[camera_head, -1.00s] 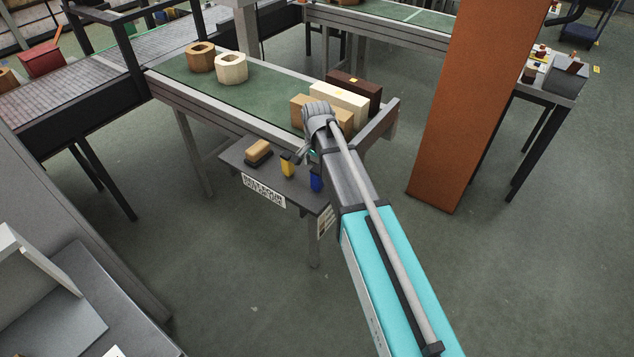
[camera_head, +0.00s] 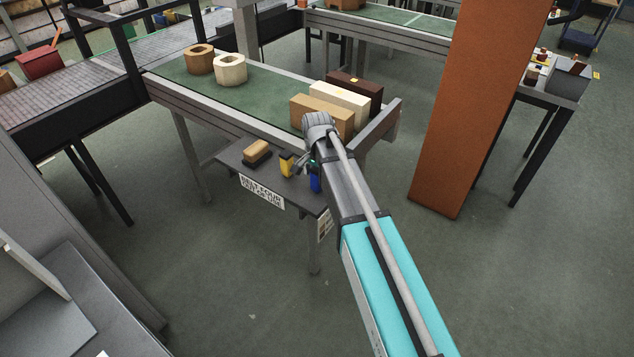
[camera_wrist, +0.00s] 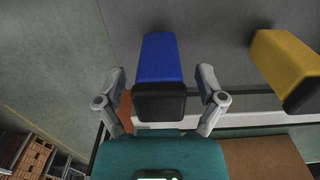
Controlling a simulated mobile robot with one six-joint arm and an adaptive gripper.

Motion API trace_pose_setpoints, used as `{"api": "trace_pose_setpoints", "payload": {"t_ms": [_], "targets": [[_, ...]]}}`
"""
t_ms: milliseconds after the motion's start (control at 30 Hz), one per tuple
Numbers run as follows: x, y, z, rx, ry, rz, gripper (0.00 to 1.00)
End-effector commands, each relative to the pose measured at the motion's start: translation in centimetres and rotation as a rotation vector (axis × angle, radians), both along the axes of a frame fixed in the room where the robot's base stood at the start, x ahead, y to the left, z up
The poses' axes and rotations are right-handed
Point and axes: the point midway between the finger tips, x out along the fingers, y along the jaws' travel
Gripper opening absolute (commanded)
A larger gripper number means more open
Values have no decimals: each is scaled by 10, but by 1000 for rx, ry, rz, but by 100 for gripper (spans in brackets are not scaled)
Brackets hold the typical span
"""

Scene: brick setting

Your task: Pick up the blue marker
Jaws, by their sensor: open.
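The blue marker (camera_wrist: 160,62) is a chunky blue block with a black end. In the wrist view it lies between the two spread fingers of my gripper (camera_wrist: 160,88), with gaps on both sides. In the head view the blue marker (camera_head: 315,184) stands on a small grey shelf table (camera_head: 232,164), partly hidden by my arm. My gripper (camera_head: 306,164) is open and empty, right by the marker. A yellow marker (camera_wrist: 284,68) with a black end is to the right in the wrist view; it also shows in the head view (camera_head: 286,165), left of the blue one.
A brown-topped eraser (camera_head: 257,151) lies on the same shelf table. Behind and above it runs a green conveyor (camera_head: 262,98) with wooden blocks (camera_head: 343,103) and two hollow pieces (camera_head: 230,69). An orange pillar (camera_head: 468,110) stands to the right. The floor in front is clear.

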Motion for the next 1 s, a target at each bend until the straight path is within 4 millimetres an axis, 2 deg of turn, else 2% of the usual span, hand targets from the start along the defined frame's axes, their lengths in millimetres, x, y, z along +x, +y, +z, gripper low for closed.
{"api": "trace_pose_setpoints", "payload": {"t_ms": [300,367,700,800,1000], "targets": [[0,0,0,0,0,0,89],[0,0,0,0,0,0,79],[0,0,0,0,0,0,16],[0,0,0,0,0,0,0],[0,0,0,0,0,0,0]]}}
